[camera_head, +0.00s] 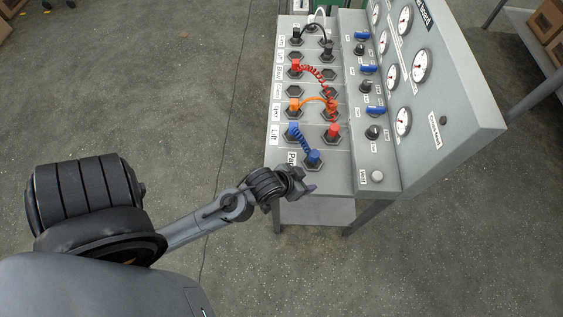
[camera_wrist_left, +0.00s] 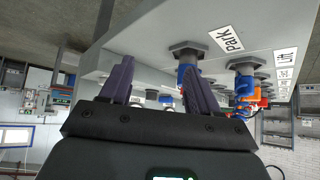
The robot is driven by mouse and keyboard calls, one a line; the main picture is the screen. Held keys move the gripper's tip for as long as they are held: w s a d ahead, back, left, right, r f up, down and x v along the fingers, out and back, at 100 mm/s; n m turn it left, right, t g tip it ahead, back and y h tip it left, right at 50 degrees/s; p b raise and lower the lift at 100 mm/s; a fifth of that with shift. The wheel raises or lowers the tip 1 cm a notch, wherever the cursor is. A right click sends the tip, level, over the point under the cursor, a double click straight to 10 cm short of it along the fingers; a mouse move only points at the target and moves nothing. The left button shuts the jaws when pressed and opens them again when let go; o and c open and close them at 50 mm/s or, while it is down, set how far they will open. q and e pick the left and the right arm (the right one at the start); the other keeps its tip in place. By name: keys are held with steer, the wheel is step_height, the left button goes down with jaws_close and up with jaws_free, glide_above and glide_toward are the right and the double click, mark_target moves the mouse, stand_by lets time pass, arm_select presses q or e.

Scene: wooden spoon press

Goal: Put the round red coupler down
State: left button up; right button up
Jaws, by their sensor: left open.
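Another red coupler (camera_head: 295,66) higher up has a coiled red hose; I cannot tell which is the round one. My left gripper (camera_head: 304,184) is open and empty at the near edge of the panel, just below the blue coupler (camera_head: 313,157) by the Park label. In the left wrist view, its fingers (camera_wrist_left: 160,85) stand apart, with a blue coupler (camera_wrist_left: 187,74) beyond the right finger. My right gripper is out of view.
The sloped socket panel (camera_head: 281,165) carries several hoses in black, red, orange and blue. The gauge board (camera_head: 450,120) rises at its right, with blue-handled valves (camera_head: 375,110) between. Open floor (camera_head: 130,80) lies to the left. A shelf with boxes (camera_head: 548,20) stands at the far right.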

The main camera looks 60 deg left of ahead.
arm_select(q)
steer(key=s+d+m+g, duration=0.2)
steer(key=s+d+g, duration=0.2)
steer(key=s, duration=0.6)
steer(key=shift+s+d+r+g+h, duration=0.15)
steer(key=shift+s+r+g+h, duration=0.2)
steer(key=shift+r+g+h, duration=0.05)
